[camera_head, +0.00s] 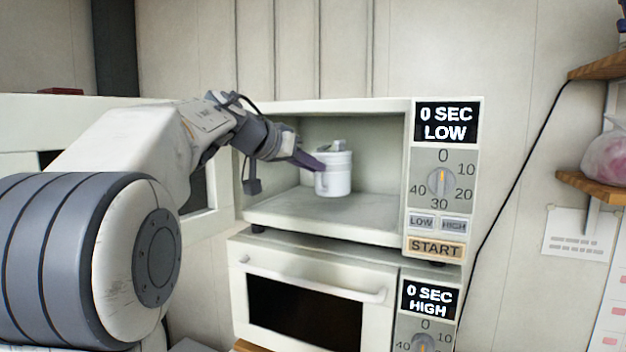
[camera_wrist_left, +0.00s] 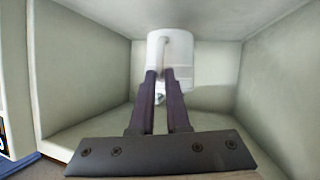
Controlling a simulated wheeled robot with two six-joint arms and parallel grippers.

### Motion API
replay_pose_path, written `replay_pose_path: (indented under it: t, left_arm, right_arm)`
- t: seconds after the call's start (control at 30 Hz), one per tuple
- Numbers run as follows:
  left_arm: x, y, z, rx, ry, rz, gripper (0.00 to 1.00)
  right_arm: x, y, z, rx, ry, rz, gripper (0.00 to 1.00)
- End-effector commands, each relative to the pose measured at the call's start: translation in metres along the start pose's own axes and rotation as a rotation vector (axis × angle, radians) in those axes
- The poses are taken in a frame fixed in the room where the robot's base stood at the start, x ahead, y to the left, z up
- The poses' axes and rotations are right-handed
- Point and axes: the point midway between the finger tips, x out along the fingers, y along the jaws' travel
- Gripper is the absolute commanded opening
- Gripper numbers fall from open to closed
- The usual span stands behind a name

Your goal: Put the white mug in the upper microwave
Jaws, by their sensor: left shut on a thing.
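The white mug (camera_head: 333,177) is upright inside the open cavity of the upper microwave (camera_head: 398,108). My left gripper (camera_head: 316,164) reaches in from the left and is shut on the mug at its handle side. In the left wrist view the two dark fingers (camera_wrist_left: 163,85) meet the mug (camera_wrist_left: 182,62) at its handle (camera_wrist_left: 160,45). The mug is just above or on the cavity floor; I cannot tell whether it touches. My right gripper is not in view.
The upper microwave's door (camera_head: 198,200) stands open to the left, partly behind my left arm. The lower microwave (camera_head: 318,262) is below, its door shut. Control panels are on the right. The cavity floor (camera_head: 350,212) around the mug is clear. Wooden shelves (camera_head: 590,185) are at far right.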

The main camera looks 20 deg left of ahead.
Motion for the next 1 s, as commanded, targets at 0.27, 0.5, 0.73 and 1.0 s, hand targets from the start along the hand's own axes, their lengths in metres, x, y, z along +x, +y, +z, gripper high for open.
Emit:
replay_pose_path:
  t: [0.27, 0.5, 0.73, 1.0]
  left_arm:
    - [0.013, -0.005, 0.021, -0.001, 0.003, -0.001, 0.0]
    - [0.014, -0.005, 0.022, 0.001, 0.004, -0.001, 0.0]
    - [0.015, -0.005, 0.026, 0.0, -0.001, 0.0, 0.44]
    - [0.015, -0.005, 0.025, 0.0, -0.001, 0.0, 0.44]
  right_arm:
    - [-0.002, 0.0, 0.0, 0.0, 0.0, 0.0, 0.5]
    - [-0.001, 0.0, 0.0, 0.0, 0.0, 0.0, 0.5]
    - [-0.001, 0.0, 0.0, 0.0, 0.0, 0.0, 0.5]
    - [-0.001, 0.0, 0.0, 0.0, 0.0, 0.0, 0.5]
